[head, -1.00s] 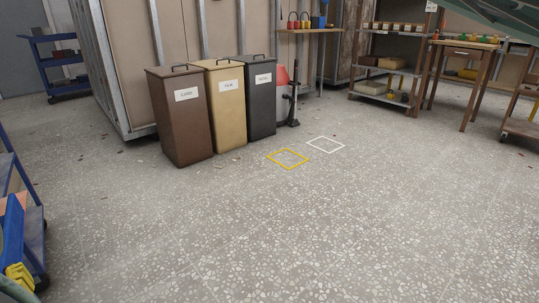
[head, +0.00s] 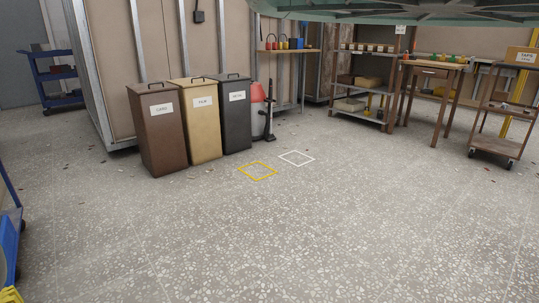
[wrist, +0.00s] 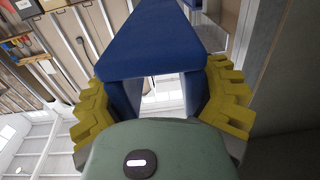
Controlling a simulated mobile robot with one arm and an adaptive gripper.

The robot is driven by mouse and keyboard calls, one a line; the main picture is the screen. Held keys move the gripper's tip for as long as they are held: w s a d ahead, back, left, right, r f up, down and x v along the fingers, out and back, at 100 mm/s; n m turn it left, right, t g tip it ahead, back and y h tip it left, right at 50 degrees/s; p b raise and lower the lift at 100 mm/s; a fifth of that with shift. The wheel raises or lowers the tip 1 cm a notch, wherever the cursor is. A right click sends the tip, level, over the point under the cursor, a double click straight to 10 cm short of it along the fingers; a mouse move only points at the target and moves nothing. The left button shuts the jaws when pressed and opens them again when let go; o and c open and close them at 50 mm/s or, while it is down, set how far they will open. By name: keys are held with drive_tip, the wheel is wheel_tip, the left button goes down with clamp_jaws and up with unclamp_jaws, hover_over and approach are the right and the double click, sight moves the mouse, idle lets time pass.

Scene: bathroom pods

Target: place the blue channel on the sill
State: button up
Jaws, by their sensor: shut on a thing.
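The blue channel (wrist: 150,40) shows large in the wrist view as a long blue profile with a hollow, open inside. My gripper (wrist: 165,100) has its yellow ridged fingers on both sides of the channel and is shut on it. The channel stretches away from the gripper toward the top of the wrist view. In the head view a bit of blue and yellow (head: 8,255) shows at the lower left edge, too cut off to identify surely. I cannot make out the sill in either view.
Brown, tan and dark grey bins (head: 200,120) stand against a panelled pod wall. Yellow (head: 258,171) and white (head: 297,158) squares mark the floor. A shelf rack (head: 358,100), a wooden table (head: 432,75) and a cart (head: 500,120) stand at the right. The terrazzo floor (head: 300,230) ahead is clear.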

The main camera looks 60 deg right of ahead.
drive_tip(key=w+a+r+n+y+p, duration=0.15)
drive_tip(key=w+r+p, duration=0.25)
drive_tip(key=r+p, duration=0.95)
drive_tip(key=w+a+r+n+y+p, duration=0.1)
drive_tip(key=w+a+r+y+p, duration=0.15)
drive_tip(key=r+p, duration=1.15)
drive_tip(key=w+d+r+p, duration=0.3)
drive_tip(key=r+p, duration=0.7)
drive_tip(key=p, duration=0.1)
drive_tip(key=w+d+r+p, duration=0.2)
drive_tip(key=d+r+p, duration=0.1)
drive_tip(key=r+p, duration=0.8)
drive_tip(key=s+r+p, duration=0.3)
drive_tip(key=r+p, duration=1.3)
drive_tip(key=p, duration=0.2)
drive_tip(key=s+r+p, duration=0.4)
drive_tip(key=r+p, duration=1.2)
drive_tip(key=p, duration=0.2)
drive_tip(key=shift+a+r+t+p, duration=0.15)
drive_tip(key=shift+a+t+p, duration=0.15)
drive_tip(key=shift+a+p, duration=0.1)
